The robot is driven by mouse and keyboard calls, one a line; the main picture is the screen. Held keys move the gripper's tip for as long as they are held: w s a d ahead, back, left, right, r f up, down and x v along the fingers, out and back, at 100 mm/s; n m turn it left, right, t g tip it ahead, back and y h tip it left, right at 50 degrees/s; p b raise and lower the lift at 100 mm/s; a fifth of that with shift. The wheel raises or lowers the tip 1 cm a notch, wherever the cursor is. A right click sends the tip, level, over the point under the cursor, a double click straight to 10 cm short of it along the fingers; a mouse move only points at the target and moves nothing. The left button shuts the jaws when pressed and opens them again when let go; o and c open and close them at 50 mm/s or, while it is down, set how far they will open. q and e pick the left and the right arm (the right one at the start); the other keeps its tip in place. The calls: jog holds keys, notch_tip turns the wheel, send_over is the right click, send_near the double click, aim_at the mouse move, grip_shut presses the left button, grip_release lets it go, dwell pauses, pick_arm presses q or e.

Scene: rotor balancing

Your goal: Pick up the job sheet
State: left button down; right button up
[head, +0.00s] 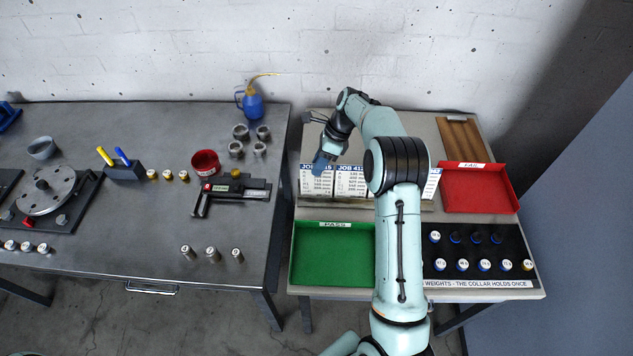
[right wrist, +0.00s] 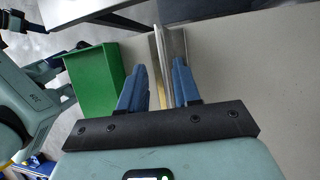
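White job sheets with blue headers stand upright in a row on a rack (head: 435,205) at the back of the right table. One headed JOB 412 (head: 351,181) is in the middle. A sheet at left (head: 308,182) has its header partly covered by my gripper, and one at right (head: 432,184) is mostly behind my arm. My right gripper (head: 320,168) is over the tops of the left sheets. In the right wrist view its blue fingers (right wrist: 161,80) are apart, with a thin upright edge (right wrist: 157,62) between them. No grip on it shows. My left gripper is not in view.
A green PASS tray (head: 332,255) lies in front of the sheets. A red FAIL tray (head: 478,188) is at right, above a black holder of weights (head: 512,243). The left table (head: 130,245) holds a rotor (head: 47,190), a red cup (head: 206,163) and a blue oil can (head: 252,104).

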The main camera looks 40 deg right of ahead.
aim_at(310, 180)
jog(key=shift+x, duration=1.85)
jog(key=shift+w+d, duration=0.15)
jog(key=shift+w, duration=0.05)
jog(key=shift+f, duration=0.3)
jog(key=shift+c, duration=0.3)
grip_shut()
